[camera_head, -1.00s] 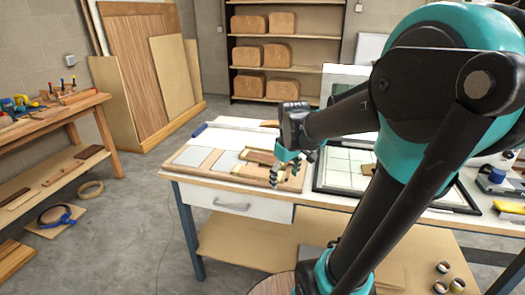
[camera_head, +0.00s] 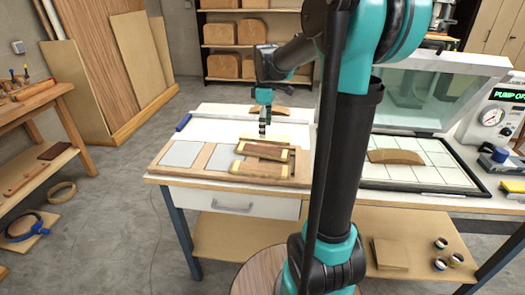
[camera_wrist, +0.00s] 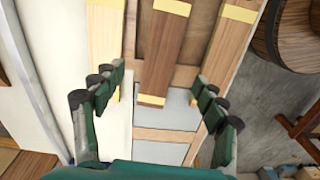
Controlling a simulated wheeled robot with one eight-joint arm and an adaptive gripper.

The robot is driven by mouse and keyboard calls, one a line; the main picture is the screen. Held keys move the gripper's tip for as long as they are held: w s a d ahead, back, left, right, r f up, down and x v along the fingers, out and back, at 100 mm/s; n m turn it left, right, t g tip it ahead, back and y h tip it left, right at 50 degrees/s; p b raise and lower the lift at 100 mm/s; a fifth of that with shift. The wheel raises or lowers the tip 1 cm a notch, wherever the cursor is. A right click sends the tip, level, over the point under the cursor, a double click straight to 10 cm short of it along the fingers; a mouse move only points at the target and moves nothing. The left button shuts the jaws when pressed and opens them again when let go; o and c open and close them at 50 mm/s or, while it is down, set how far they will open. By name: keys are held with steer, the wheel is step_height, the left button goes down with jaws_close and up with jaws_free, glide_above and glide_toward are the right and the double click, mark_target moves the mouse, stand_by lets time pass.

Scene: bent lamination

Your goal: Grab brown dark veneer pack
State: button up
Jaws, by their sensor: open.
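In the head view several taped veneer packs lie on a wooden tray (camera_head: 165,168) on the workbench. A darker brown pack (camera_head: 264,151) with pale yellow ends lies behind a brown pack (camera_head: 257,171). A pale yellow pack (camera_head: 285,141) is behind them. My gripper (camera_head: 263,132) points down over the back of the packs. In the wrist view my gripper (camera_wrist: 158,82) is open and empty, its fingers spread to either side of the middle brown pack (camera_wrist: 164,52). The pale pack (camera_wrist: 104,40) is by the left finger, and another brown pack (camera_wrist: 226,50) lies to the right.
Right of the tray is an open-lidded press frame (camera_head: 425,178) with a curved wooden piece (camera_head: 395,157) on its gridded bed. A pump unit (camera_head: 495,118) stands beyond it. Grey panels (camera_head: 183,153) fill the tray's left side. A blue-handled tool (camera_head: 183,122) lies at the bench's left edge.

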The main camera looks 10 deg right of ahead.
mark_target(264, 146)
steer(key=f, duration=0.9)
steer(key=shift+a, duration=0.25)
steer(key=shift+c, duration=0.6)
steer(key=c, duration=1.2)
